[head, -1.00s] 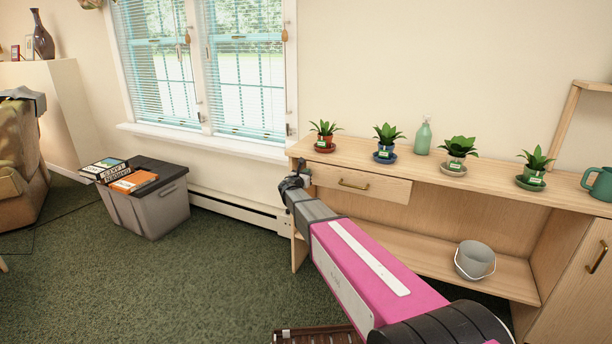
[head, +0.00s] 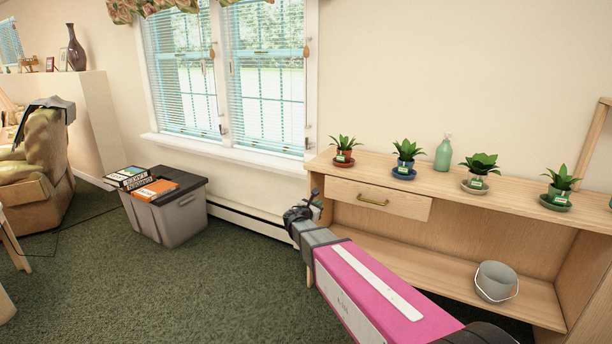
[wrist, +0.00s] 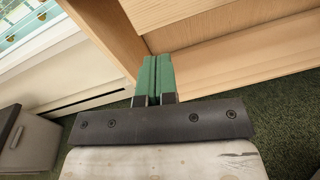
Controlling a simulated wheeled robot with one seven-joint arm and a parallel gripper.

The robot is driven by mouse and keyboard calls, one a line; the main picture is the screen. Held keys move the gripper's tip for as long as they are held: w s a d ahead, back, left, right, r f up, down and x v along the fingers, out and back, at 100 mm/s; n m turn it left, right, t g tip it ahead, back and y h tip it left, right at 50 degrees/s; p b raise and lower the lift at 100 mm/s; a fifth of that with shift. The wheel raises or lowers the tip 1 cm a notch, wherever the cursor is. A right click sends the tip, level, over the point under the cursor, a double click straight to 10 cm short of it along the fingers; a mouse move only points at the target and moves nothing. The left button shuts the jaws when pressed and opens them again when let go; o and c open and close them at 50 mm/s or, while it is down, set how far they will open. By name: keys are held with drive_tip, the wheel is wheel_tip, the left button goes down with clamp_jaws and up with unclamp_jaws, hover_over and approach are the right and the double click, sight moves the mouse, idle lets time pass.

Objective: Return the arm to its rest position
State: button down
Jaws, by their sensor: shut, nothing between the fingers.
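My pink and grey arm reaches from the bottom right of the head view, and my gripper (head: 312,196) is at its far end, in front of the left end of the wooden bench. In the wrist view my gripper (wrist: 154,78) shows its two green fingers side by side, pressed together and empty. Ahead of the fingers are the bench's pale wood side and lower shelf (wrist: 228,62). I cannot tell whether the fingers touch the wood.
The wooden bench (head: 400,185) holds several potted plants and a green bottle (head: 443,153); its drawer (head: 376,200) is closed. A grey bucket (head: 495,282) stands on its lower shelf. A grey bin (head: 178,213) with boxes stands left. The carpet (head: 190,290) between is clear.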

drive_tip(key=s+d+f+m+g+y, duration=0.1)
drive_tip(key=s+d+f+m+g, duration=0.4)
drive_tip(key=s+d+m, duration=0.25)
drive_tip(key=s+d+f+m+g+y, duration=0.1)
drive_tip(key=s+d+f+m+g, duration=0.4)
drive_tip(key=s+m, duration=0.35)
drive_tip(key=s+f+m+g+y, duration=0.3)
drive_tip(key=s+m+y, duration=0.4)
drive_tip(key=s+m, duration=0.4)
drive_tip(key=shift+s+a+g+y, duration=0.25)
drive_tip(key=shift+s+g, duration=0.25)
drive_tip(key=shift+s, duration=1.1)
